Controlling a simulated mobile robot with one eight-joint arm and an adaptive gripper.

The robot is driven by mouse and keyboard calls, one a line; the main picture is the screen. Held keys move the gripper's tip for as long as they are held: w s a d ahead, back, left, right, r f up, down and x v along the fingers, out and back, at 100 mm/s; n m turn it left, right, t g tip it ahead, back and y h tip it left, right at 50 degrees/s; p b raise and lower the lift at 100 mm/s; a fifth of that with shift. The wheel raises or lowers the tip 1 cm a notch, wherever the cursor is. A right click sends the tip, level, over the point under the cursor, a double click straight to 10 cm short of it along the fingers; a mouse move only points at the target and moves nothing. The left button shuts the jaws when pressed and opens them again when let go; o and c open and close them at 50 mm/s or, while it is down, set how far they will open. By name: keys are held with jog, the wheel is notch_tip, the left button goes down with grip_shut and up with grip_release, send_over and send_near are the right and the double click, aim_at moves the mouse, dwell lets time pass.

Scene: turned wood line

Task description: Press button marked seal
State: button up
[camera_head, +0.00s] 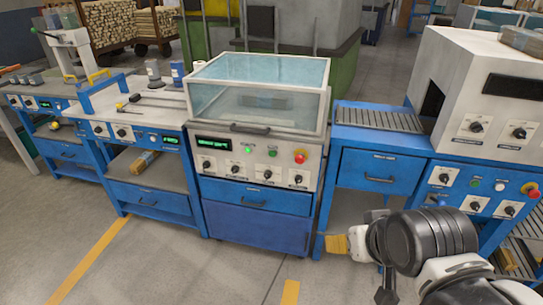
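The middle machine has a clear lid (262,82) over a chamber, which appears closed. Its front panel (222,165) carries a lit green display, knobs, a green button (248,149), a second green button (272,150) and a red mushroom button (300,156). The labels are too small to read, so I cannot tell which button is marked seal. My gripper (378,262) is at the lower right, in front of the blue bench and apart from the panel. My dark wrist partly hides it, and its opening is unclear.
A roller conveyor (382,118) leads right to a white tunnel machine (482,85) with more knobs and buttons. Blue workbenches (150,195) stand at the left. A tan block (336,244) shows beside my gripper. The grey floor (180,265) in front is clear.

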jog(key=shift+c, duration=0.5)
grip_shut()
dwell(0.8)
